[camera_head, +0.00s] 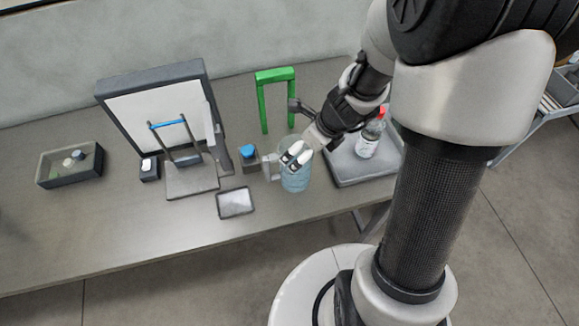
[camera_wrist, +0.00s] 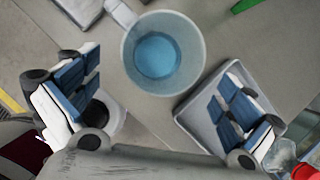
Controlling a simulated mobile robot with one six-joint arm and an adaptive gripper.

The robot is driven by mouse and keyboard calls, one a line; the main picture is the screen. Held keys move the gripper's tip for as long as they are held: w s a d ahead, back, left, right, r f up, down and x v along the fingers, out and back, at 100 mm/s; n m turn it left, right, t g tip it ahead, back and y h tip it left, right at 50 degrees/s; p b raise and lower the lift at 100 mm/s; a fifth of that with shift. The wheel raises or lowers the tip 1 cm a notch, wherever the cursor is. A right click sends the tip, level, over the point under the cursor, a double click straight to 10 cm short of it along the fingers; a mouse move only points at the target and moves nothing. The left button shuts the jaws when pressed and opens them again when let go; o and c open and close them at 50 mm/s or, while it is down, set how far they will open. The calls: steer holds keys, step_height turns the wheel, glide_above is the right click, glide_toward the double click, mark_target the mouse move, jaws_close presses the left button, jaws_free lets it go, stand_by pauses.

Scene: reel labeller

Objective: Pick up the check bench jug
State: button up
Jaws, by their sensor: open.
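The jug (camera_head: 296,182) is a clear, round vessel with bluish liquid in it, standing upright on the grey bench. Its pale handle (camera_head: 269,166) is on its left side. In the wrist view I look down into the jug (camera_wrist: 193,50), with its handle at the upper left. My gripper (camera_head: 297,154) is open over the jug's upper part and hides some of its rim. In the wrist view the two fingers of my gripper (camera_wrist: 158,98) are wide apart, with the jug ahead of the gap. I see no finger contact with it.
A grey tray (camera_head: 349,178) with a red-capped bottle (camera_head: 369,139) stands close right of the jug. A green frame (camera_head: 260,104) is behind. A blue-capped container (camera_head: 249,156) and a flat pale plate (camera_head: 236,204) are left. A dark bin (camera_head: 68,181) sits far left.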

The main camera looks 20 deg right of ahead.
mark_target(295, 158)
steer(key=b+x, duration=0.4)
steer(key=x, duration=0.5)
steer(key=shift+b, duration=0.4)
steer(key=shift+r, duration=0.1)
steer(key=c, duration=1.3)
